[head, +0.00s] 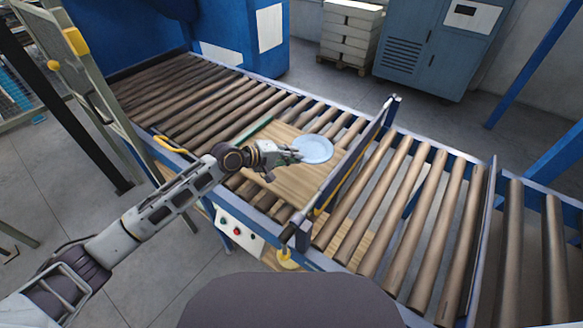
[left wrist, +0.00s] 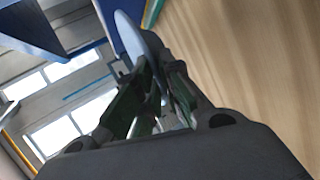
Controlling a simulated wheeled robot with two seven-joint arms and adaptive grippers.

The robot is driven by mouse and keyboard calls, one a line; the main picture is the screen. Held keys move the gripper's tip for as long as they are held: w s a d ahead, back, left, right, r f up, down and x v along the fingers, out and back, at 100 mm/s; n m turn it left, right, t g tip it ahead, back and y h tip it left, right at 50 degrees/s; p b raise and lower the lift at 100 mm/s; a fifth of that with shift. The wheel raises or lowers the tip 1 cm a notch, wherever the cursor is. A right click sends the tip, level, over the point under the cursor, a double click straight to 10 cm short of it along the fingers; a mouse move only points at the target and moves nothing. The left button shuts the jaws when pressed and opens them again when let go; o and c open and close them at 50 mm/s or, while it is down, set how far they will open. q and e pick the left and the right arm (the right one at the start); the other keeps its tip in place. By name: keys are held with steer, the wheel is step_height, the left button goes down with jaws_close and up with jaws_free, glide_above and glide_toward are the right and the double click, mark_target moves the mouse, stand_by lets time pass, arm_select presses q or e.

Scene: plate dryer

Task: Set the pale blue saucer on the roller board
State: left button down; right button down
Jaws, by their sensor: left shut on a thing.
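The pale blue saucer (head: 313,149) shows in the head view over the wooden board (head: 290,185) that lies on the rollers. My left gripper (head: 292,155) is shut on the saucer's near left edge. In the left wrist view the saucer (left wrist: 142,48) stands edge-on between the fingers (left wrist: 160,88), with the pale wood (left wrist: 250,60) to its right. I cannot tell whether the saucer touches the board. My right gripper is in neither view.
Brown rollers (head: 195,100) run to the back left and more rollers (head: 400,205) lie to the right. An upright blue-framed barrier (head: 350,165) stands just right of the board. A dark green strip (head: 250,131) lies at the board's far left edge. A control box (head: 238,230) hangs in front.

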mark_target(292, 176)
arm_select(q)
steer(key=shift+f, duration=1.4)
steer(key=shift+f+b, duration=0.35)
steer(key=shift+f, duration=1.5)
steer(key=c, duration=1.8)
jaws_free()
steer(key=shift+f, duration=0.1)
steer(key=shift+c, duration=0.2)
steer(key=v, duration=1.2)
